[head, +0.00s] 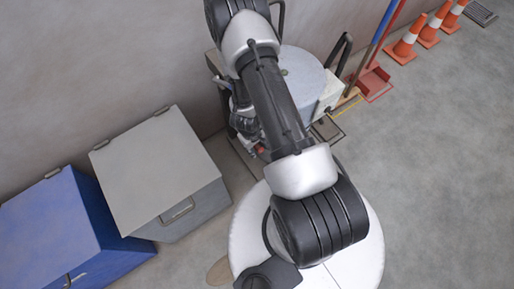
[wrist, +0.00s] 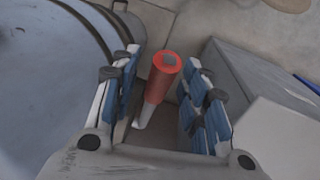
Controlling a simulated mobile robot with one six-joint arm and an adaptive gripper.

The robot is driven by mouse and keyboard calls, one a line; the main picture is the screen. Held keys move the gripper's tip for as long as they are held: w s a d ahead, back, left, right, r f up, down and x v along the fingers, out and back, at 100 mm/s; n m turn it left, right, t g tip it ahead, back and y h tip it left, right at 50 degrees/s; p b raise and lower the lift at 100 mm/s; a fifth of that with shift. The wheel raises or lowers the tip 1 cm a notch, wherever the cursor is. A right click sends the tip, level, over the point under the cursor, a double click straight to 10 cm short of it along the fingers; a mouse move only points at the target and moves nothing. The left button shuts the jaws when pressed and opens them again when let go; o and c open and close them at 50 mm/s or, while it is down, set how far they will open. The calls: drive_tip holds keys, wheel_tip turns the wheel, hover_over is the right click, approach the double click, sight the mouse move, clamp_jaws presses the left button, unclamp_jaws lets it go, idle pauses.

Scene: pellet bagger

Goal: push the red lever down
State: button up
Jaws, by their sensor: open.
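The red lever (wrist: 165,70) has a red cylindrical grip with a grey end cap and a pale metal shaft. In the wrist view it stands between the two fingers of my gripper (wrist: 163,80), which is open with blue pads on either side. Gaps show on both sides of the grip, so the fingers look apart from it. In the head view my gripper (head: 245,124) is low beside the pellet bagger (head: 303,74), partly hidden by my arm. A small red patch (head: 261,149) shows just below it, perhaps the lever.
A grey lidded bin (head: 155,170) and a blue bin (head: 50,225) stand at the left along the wall. A red dustpan (head: 374,80) and orange cones (head: 405,45) are at the upper right. The floor at the right is clear.

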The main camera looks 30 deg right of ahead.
drive_tip(key=shift+f, duration=0.35)
clamp_jaws()
idle(0.4)
